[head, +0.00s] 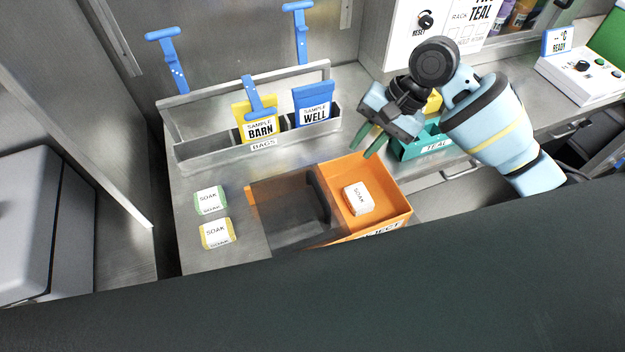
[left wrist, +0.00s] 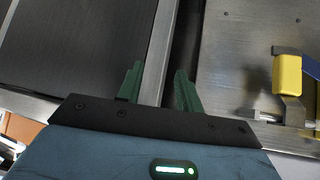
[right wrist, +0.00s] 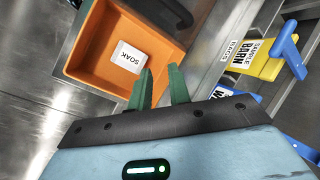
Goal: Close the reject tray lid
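The orange reject tray (head: 399,199) sits on the bench, its right part open with a white SOAK block (head: 358,199) inside. The dark see-through lid (head: 280,212) lies to the left, over the tray's left part; its black handle (head: 319,195) stands at the lid's right edge. The right wrist view also shows the tray (right wrist: 85,50), the block (right wrist: 127,57) and part of the handle (right wrist: 177,12). My right gripper (head: 366,142) is open and empty, above and behind the tray's back right. My left gripper (left wrist: 160,82) is open, outside the head view, with a metal edge beyond its fingers.
A grey bag rack (head: 205,153) with SAMPLE BARN (head: 257,128) and SAMPLE WELL (head: 313,110) bags stands behind the tray. Green (head: 210,200) and yellow (head: 217,233) SOAK blocks lie left of the lid. A TEAL bin (head: 428,141) stands beyond my right gripper.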

